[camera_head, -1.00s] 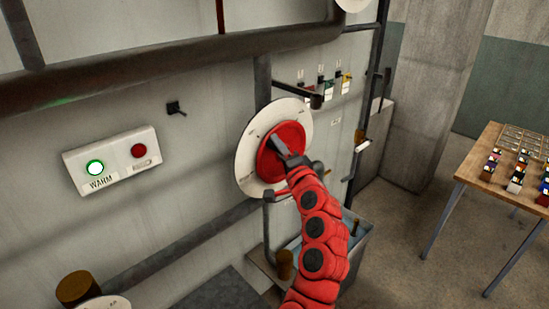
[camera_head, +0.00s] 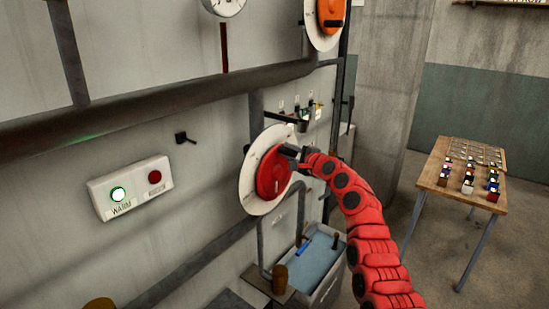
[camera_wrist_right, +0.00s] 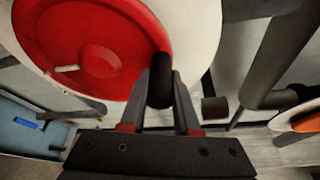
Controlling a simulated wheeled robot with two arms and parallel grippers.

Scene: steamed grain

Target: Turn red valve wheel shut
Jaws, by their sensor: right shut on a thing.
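The red valve wheel (camera_head: 270,178) sits on a round white plate (camera_head: 250,190) on the grey wall panel. It shows large in the right wrist view (camera_wrist_right: 85,45), with a black handle (camera_wrist_right: 160,72) at its edge. My right gripper (camera_head: 296,154) is at the upper right of the wheel. Its two fingers stand on either side of the black handle and are shut on it. The gripper hides part of the wheel's rim in the head view. My left gripper is not in view.
A panel (camera_head: 131,187) has a lit green WARM lamp and a red one. An orange wheel (camera_head: 331,14) is above right. A thick pipe (camera_head: 160,98) crosses above. A tank of blue water (camera_head: 318,262) stands below. A wooden table (camera_head: 433,177) with small blocks is at right.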

